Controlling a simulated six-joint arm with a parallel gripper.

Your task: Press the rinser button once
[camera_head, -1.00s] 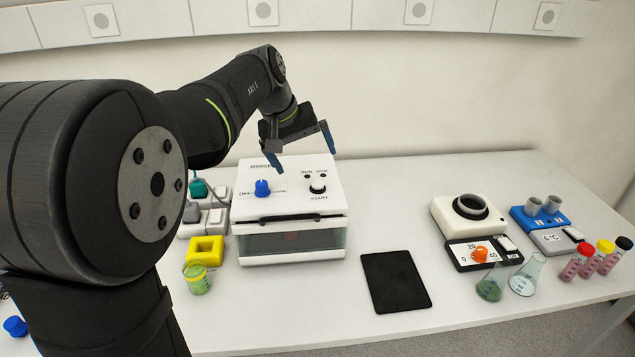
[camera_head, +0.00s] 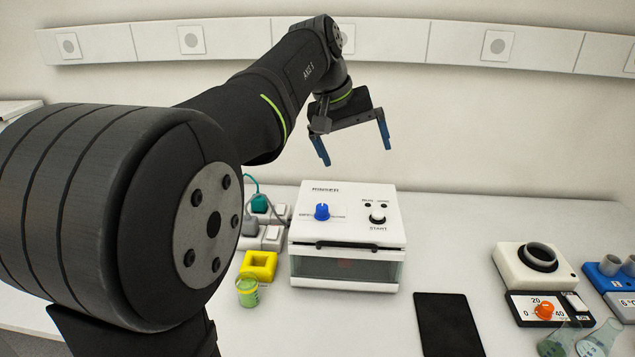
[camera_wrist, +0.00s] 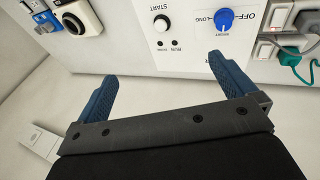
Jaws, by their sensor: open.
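The rinser (camera_head: 347,235) is a white box with a dark clear front window, standing on the table in the head view. On its top are a blue knob (camera_head: 322,211), a START button (camera_head: 378,215) with a light cap, and two small dark lamps beside the button. My gripper (camera_head: 354,157) is open and empty, its two blue fingers apart above the rinser's top and touching nothing. In the wrist view, the START button (camera_wrist: 161,23) and the blue knob (camera_wrist: 224,19) show beyond the fingers of my gripper (camera_wrist: 165,80).
A power strip (camera_head: 271,237) with plugs, a yellow block (camera_head: 259,265) and a cup of green liquid (camera_head: 247,291) stand left of the rinser. A black mat (camera_head: 448,325) lies to its right. Beyond are a stirrer with an orange knob (camera_head: 544,311) and glass flasks.

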